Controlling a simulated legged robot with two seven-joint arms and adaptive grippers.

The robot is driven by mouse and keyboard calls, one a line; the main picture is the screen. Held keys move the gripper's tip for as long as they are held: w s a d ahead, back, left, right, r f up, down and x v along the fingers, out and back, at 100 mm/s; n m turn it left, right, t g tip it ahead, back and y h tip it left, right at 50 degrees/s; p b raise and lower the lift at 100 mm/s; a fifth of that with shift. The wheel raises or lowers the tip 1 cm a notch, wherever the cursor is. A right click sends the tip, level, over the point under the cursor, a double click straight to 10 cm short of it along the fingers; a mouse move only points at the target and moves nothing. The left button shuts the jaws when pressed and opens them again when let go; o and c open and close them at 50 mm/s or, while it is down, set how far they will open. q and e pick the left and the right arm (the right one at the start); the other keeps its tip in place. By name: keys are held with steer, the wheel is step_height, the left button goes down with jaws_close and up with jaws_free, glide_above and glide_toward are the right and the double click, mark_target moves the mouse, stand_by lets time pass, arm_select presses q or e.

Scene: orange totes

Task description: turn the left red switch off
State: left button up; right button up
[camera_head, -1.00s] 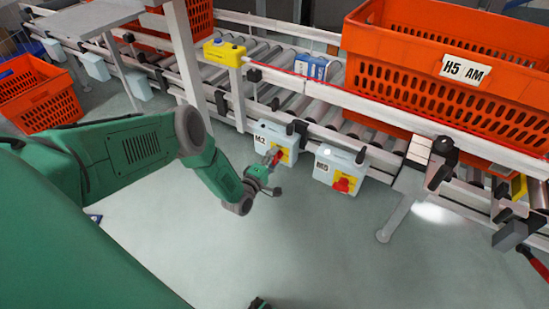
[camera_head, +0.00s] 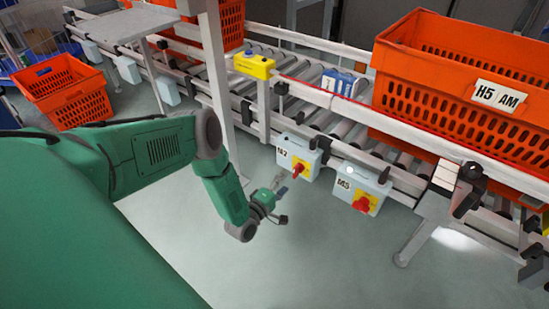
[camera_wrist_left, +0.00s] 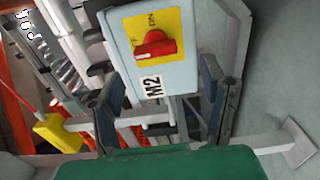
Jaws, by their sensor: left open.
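The left red switch (camera_head: 297,169) sits on a yellow plate on the front of the light blue M2 box (camera_head: 312,157). In the left wrist view the red knob (camera_wrist_left: 155,46) shows whole, its handle lying roughly sideways across the plate; lettering with "ON" is beside it. My left gripper (camera_head: 277,189) is just left of and below the M2 box, apart from the knob. In the left wrist view its two fingers (camera_wrist_left: 158,100) are spread wide, with nothing between them held. My right gripper is not in view.
The M5 box (camera_head: 347,176) with another red switch (camera_head: 362,205) hangs to the right. The floor in front is clear.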

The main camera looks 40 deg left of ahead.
arm_select(q)
steer(key=s, duration=0.6)
steer(key=shift+f, duration=0.1)
stand_by(0.3)
steer(key=s+d+f+m+g+h, duration=0.1)
steer(key=s+d+m+g+h, duration=0.1)
steer(key=s+d+m+g, duration=0.45)
steer(key=s+d+m+g+h, duration=0.2)
steer(key=s+d+m+g, duration=0.15)
steer(key=d, duration=0.55)
steer(key=s+a+r+m+g+y, duration=0.25)
steer(key=s+r+m+g, duration=0.2)
steer(key=s, duration=0.45)
steer(key=s+a+r+m+g+y, duration=0.1)
steer(key=s+a+r+m+g, duration=0.3)
steer(key=s, duration=0.5)
step_height(320, 180, up, 17)
steer(key=t+p, duration=0.1)
steer(key=p, duration=1.7)
steer(key=shift+w+d+m, duration=0.15)
steer(key=shift+d+m, duration=0.2)
